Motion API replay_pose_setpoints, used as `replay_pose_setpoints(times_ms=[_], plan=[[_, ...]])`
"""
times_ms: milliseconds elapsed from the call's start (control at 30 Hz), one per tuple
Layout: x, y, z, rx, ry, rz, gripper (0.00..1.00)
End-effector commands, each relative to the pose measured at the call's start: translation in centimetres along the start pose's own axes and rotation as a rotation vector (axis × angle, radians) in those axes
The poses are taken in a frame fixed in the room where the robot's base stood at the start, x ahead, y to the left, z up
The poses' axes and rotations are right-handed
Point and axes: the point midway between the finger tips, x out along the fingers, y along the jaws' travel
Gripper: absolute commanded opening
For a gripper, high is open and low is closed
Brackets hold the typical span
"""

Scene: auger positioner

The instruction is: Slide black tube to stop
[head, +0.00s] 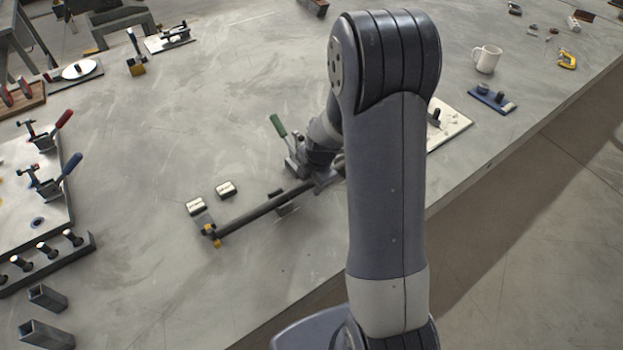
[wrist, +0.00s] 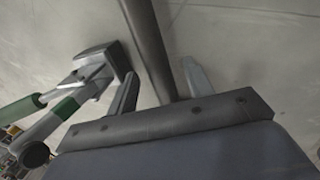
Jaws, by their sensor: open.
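The black tube (head: 262,211) lies low over the table, slanting from lower left toward my arm in the head view. Its lower-left end is at a small fixture with yellow parts (head: 217,243); I cannot tell whether they touch. My gripper (wrist: 162,78) is open, with one finger on each side of the tube (wrist: 148,35) in the wrist view. The tube runs between the fingers and is hidden behind the gripper body. A green-handled clamp (head: 279,127) stands beside my wrist and also shows at the left of the wrist view (wrist: 62,107). My arm hides the tube's other end.
Two small silver blocks (head: 226,189) lie above the tube. A plate with red- and blue-handled clamps (head: 15,200) is at the left, above square tubes (head: 47,297). A white mug (head: 487,58) and blue fixture (head: 491,99) stand at right. The table's front edge runs diagonally below.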

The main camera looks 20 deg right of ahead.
Motion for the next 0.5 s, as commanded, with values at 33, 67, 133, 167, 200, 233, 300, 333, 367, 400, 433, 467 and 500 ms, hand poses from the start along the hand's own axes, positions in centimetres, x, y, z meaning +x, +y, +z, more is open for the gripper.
replay_pose_setpoints(times_ms=[33, 67, 133, 167, 200, 233, 300, 333, 367, 400, 433, 467, 500], plan=[[0.0, 0.0, 0.0, 0.0, 0.0, 0.0, 0.49], [0.0, 0.0, 0.0, 0.0, 0.0, 0.0, 0.49], [0.1, -0.1, 0.0, 0.0, 0.001, -0.002, 0.49], [0.0, -0.1, 0.0, 0.0, 0.001, -0.002, 0.49], [-0.2, -0.1, 0.0, 0.0, 0.0, -0.001, 0.49], [-0.3, 0.0, 0.0, 0.0, 0.0, 0.0, 0.49], [-0.9, 0.0, 0.0, 0.0, -0.001, 0.002, 0.49], [-1.2, 0.0, 0.0, 0.0, -0.001, 0.001, 0.49], [-1.6, 0.0, 0.1, 0.0, -0.001, 0.002, 0.49], [-2.2, 0.1, 0.1, 0.0, -0.002, 0.003, 0.49], [-2.7, 0.0, 0.1, 0.0, -0.002, 0.003, 0.49], [-3.2, 0.1, 0.1, 0.0, -0.002, 0.004, 0.49], [-4.0, 0.1, 0.1, 0.0, -0.002, 0.005, 0.49]])
